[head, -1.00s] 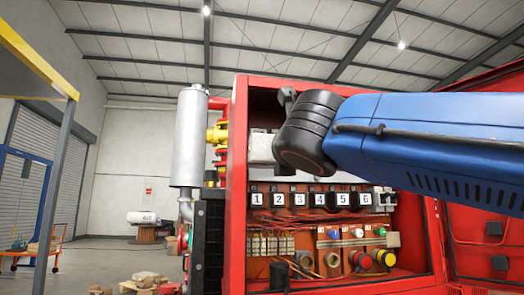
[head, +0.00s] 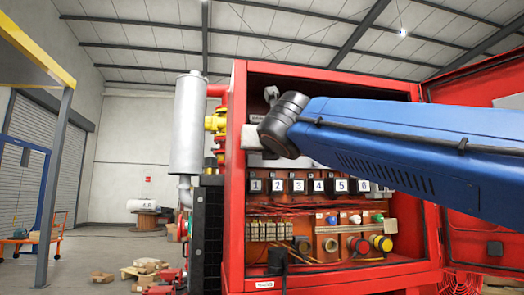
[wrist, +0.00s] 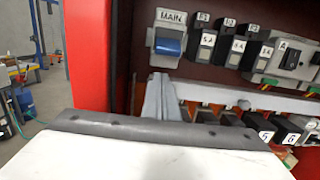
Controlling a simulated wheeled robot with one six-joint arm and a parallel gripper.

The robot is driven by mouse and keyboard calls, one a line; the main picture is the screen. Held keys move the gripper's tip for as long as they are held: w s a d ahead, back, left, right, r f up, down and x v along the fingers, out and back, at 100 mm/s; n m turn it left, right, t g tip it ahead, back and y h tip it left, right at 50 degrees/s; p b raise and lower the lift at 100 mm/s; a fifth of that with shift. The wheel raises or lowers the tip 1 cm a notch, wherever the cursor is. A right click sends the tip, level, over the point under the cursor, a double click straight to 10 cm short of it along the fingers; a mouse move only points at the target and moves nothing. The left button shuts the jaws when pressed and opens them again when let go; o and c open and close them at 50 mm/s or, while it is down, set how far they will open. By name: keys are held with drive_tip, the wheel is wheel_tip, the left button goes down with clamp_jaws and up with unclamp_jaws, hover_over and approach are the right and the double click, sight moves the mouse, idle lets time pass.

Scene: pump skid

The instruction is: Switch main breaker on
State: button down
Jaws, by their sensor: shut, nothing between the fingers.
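The main breaker (wrist: 170,38) is at the upper middle of the wrist view, a grey unit with a "MAIN" label above a blue handle. I cannot tell which way the handle is thrown. My gripper (wrist: 161,88) is shut and empty, with its grey fingers just below the breaker in the picture. A small gap of picture shows between fingertips and handle; I cannot tell the depth between them. In the head view, my arm reaches into the red cabinet (head: 237,190) from the right and hides the breaker.
Smaller breakers with black toggles (wrist: 205,45) stand right of the main breaker. A numbered row (head: 297,185) runs below, with coloured buttons and knobs (head: 358,245) under it. The cabinet's red side wall (wrist: 90,50) is close on the left. Its door (head: 480,80) stands open at right.

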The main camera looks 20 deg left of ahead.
drive_tip(key=shift+s+d+r, duration=0.2)
drive_tip(key=shift+s+r, duration=0.1)
drive_tip(key=shift+r, duration=0.35)
drive_tip(key=shift+s+d+r, duration=0.15)
drive_tip(key=shift+s+r, duration=0.1)
drive_tip(key=shift+r, duration=0.35)
drive_tip(key=shift+s+d+r, duration=0.15)
drive_tip(key=shift+s+r, duration=0.05)
drive_tip(key=shift+r, duration=0.3)
drive_tip(key=shift+s+d+r, duration=0.1)
drive_tip(key=shift+s+r, duration=0.1)
drive_tip(key=shift+r, duration=0.3)
drive_tip(key=shift+f, duration=0.15)
